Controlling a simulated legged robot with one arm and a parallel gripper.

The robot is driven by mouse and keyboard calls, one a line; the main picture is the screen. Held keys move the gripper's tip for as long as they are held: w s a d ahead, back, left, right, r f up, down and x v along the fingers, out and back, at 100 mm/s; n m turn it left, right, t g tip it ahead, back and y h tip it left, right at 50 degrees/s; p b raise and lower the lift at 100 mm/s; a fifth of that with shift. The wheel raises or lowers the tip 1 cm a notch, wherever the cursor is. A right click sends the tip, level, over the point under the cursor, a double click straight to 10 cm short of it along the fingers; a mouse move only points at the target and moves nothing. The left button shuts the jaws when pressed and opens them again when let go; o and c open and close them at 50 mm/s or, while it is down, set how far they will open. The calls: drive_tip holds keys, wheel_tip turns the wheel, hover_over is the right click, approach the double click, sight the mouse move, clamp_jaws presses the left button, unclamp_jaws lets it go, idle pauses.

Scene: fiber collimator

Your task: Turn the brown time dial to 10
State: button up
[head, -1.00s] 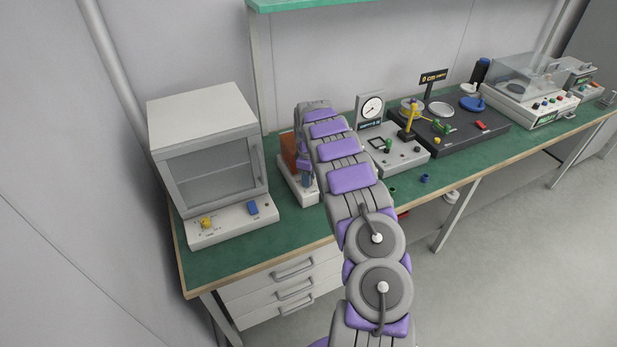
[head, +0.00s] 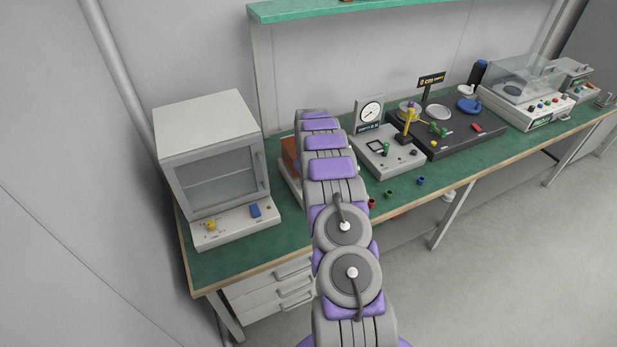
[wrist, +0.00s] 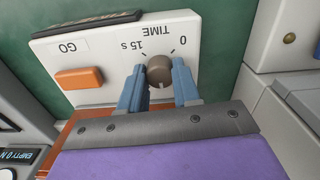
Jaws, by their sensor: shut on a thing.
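The brown time dial (wrist: 160,70) is on a white panel (wrist: 104,54) in the wrist view, which shows the panel upside down. Printed marks "TIME", "0" and "15 s" lie around the dial, with 0 to the right and 15 s to the left. My gripper (wrist: 159,77) has its two blue fingers on either side of the dial and is shut on it. I cannot tell which value the dial points at. In the head view my own arm hides the dial and gripper.
An orange GO button (wrist: 79,78) sits beside the dial on the same panel. A white cabinet with a glass door (head: 212,170) stands at the left of the green bench (head: 232,262). A grey instrument box (head: 385,158) is to the right of my arm.

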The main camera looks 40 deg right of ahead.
drive_tip(key=m+p, duration=0.1)
drive_tip(key=m, duration=0.1)
drive_tip(key=m+p, duration=0.1)
drive_tip(key=m, duration=0.1)
drive_tip(key=shift+w+r+m, duration=0.1)
drive_tip(key=shift+r+m, duration=0.1)
drive_tip(key=shift+m, duration=0.1)
drive_tip(key=shift+d+f+m+p, duration=0.1)
drive_tip(key=shift+m+p, duration=1)
drive_tip(key=shift+m, duration=0.6)
drive_tip(key=o, duration=1.1)
drive_tip(key=shift+f, duration=0.1)
drive_tip(key=shift+c, duration=0.2)
wheel_tip(320, 180, up, 17)
drive_tip(key=p, duration=0.1)
drive_tip(key=shift+p, duration=0.3)
